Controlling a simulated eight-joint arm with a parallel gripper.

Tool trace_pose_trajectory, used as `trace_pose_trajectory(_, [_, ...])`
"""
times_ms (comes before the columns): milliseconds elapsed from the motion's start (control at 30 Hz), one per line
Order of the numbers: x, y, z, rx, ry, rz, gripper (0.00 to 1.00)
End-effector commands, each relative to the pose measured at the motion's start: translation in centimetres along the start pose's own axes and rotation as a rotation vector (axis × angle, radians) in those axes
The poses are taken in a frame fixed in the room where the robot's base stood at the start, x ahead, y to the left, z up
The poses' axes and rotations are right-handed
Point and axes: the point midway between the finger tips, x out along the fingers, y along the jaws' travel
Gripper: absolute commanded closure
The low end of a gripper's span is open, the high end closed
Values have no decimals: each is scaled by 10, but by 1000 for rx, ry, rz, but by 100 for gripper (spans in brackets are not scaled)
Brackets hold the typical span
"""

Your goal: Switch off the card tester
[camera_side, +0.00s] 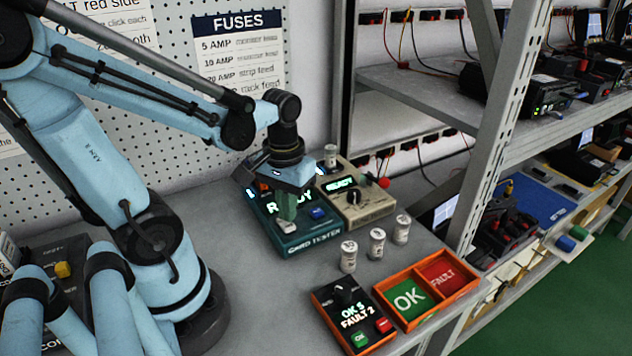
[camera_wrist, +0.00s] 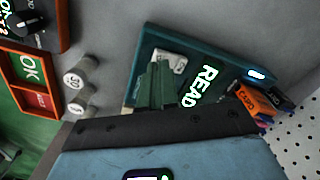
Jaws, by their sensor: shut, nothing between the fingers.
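The card tester (camera_side: 318,237) is a teal box on the bench, its lit display reading READY, partly covered by my gripper. It has a blue button (camera_side: 318,213) on its top and a small pale switch (camera_side: 287,228) near its front left corner. In the wrist view the tester (camera_wrist: 150,45) shows the pale switch (camera_wrist: 180,64) just beyond my fingers. My gripper (camera_side: 287,216) is shut and empty, pointing down over the tester close to that switch; I cannot tell whether it touches. The green fingers also show in the wrist view (camera_wrist: 156,68).
A beige READY unit (camera_side: 372,206) with a black knob adjoins the tester on the right. Several small cylinders (camera_side: 348,257) stand in front. An orange OK/FAULT tray (camera_side: 445,300) and a black counter box (camera_side: 345,325) lie nearer. Metal shelving (camera_side: 490,140) rises at right.

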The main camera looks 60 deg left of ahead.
Motion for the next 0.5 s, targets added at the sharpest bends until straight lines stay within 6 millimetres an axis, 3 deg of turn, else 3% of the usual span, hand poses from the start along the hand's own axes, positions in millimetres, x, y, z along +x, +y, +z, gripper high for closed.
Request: trace_pose_trajectory(500, [4,0,0,0,0,0,100])
